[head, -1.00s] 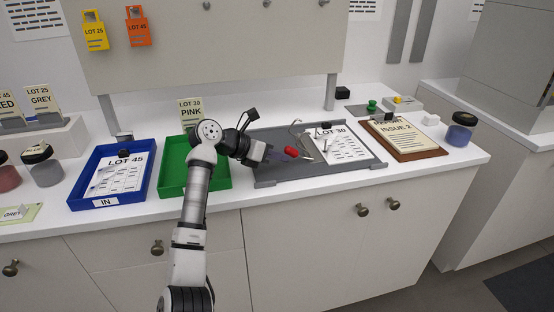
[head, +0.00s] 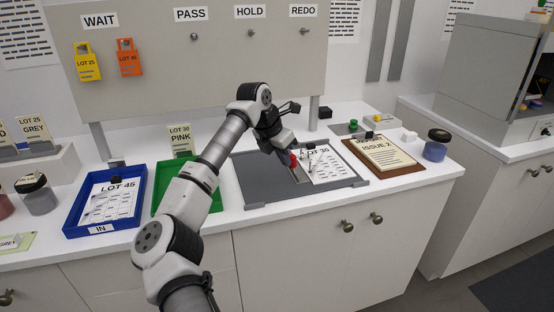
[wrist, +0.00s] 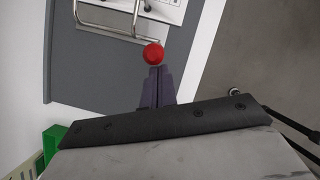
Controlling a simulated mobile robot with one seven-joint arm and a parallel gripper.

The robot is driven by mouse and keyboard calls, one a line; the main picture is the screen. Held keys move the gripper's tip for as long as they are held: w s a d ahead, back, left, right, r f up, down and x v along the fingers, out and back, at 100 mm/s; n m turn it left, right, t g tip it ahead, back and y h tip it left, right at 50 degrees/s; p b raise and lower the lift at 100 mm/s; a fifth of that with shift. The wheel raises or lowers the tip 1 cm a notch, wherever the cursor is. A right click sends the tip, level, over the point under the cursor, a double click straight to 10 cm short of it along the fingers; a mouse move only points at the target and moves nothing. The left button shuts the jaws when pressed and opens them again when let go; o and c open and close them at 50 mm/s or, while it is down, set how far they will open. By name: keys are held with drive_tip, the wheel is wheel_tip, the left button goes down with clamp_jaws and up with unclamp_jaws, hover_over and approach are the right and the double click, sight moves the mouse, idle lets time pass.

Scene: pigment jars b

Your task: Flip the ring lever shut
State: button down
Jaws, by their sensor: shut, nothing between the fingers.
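A red knob (head: 293,160) sits over the grey board (head: 262,188), at the left edge of the LOT 30 sheet (head: 335,172). In the wrist view the red knob (wrist: 153,54) is at the end of a bent metal rod (wrist: 115,34), the ring lever. My gripper (head: 288,156) is low over the board, right beside the knob. In the wrist view my fingers (wrist: 156,75) are shut and empty, with their tips at the knob's near side. I cannot tell whether they touch it. My gripper and arm hide part of the lever in the head view.
A green tray (head: 160,207) and a blue tray (head: 68,222) stand left of the board. A clipboard (head: 405,171) and a blue jar (head: 436,146) stand to the right. The hanging board (head: 150,100) rises behind on posts.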

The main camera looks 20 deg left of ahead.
drive_tip(key=shift+w+d+r, duration=0.35)
drive_tip(key=shift+w+d, duration=0.1)
drive_tip(key=shift+d, duration=0.2)
drive_tip(key=shift+w+d+r, duration=0.1)
drive_tip(key=shift+d+r, duration=0.05)
